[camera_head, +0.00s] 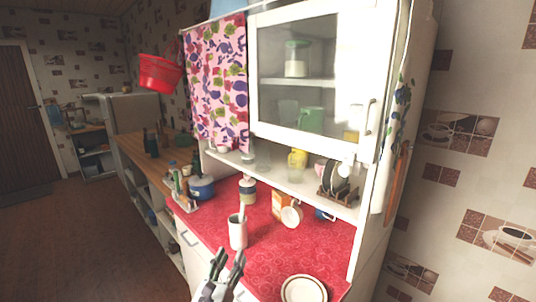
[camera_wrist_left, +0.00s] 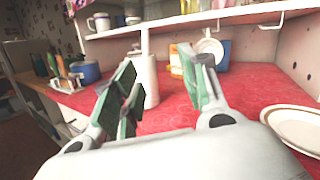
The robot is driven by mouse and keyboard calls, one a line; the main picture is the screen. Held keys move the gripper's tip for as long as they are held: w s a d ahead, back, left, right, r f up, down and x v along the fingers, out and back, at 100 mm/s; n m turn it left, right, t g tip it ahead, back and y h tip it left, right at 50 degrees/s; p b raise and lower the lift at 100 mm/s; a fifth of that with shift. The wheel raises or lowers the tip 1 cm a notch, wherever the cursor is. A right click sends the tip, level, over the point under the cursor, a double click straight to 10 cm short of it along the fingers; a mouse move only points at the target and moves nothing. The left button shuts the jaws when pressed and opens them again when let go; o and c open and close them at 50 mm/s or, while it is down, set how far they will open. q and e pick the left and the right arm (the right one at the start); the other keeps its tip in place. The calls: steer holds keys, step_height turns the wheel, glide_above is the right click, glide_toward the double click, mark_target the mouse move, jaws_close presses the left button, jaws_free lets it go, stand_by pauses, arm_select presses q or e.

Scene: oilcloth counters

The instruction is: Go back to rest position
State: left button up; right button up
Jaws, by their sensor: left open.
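My left gripper (camera_head: 227,266) shows at the bottom middle of the head view, at the front edge of the red counter. It is open and empty, and its fingers with green pads (camera_wrist_left: 160,95) stand apart in the left wrist view. A white cylindrical container (camera_head: 238,232) with something upright in it stands on the counter just beyond the fingers. It also shows between the fingers in the left wrist view (camera_wrist_left: 150,80), with a gap to them. My right gripper is in neither view.
A white plate (camera_head: 303,290) lies on the red oilcloth (camera_head: 270,262) to the right of the gripper. A blue pot (camera_head: 201,188) stands at the left. A shelf (camera_head: 290,180) with dishes and a glazed cabinet door (camera_head: 310,75) are above. The floor at left is open.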

arm_select(q)
steer(key=s+a+f+n+g+y, duration=0.35)
steer(key=a+n, duration=0.25)
steer(key=n, duration=0.5)
steer(key=s+a+f+n+g+y, duration=0.25)
steer(key=a+f+n+y, duration=0.25)
steer(key=n, duration=0.6)
steer(key=s+f+n+g+h, duration=0.2)
steer(key=s+f+n+g, duration=0.35)
steer(key=s, duration=0.35)
steer(key=s+f+n+g+h, duration=0.2)
steer(key=s+f+n+g, duration=0.25)
steer(key=s+n, duration=0.35)
steer(key=s+f+g, duration=0.1)
steer(key=s+f, duration=0.2)
steer(key=f, duration=3.1)
steer(key=s+a+f, duration=0.2)
steer(key=s+f, duration=0.7)
steer(key=s, duration=0.2)
steer(key=s+a+f+m+g, duration=0.1)
steer(key=s+a+f, duration=0.2)
steer(key=s+f, duration=0.7)
steer(key=shift+s+g+y, duration=0.3)
steer(key=shift+s+y, duration=0.05)
steer(key=shift+s, duration=0.35)
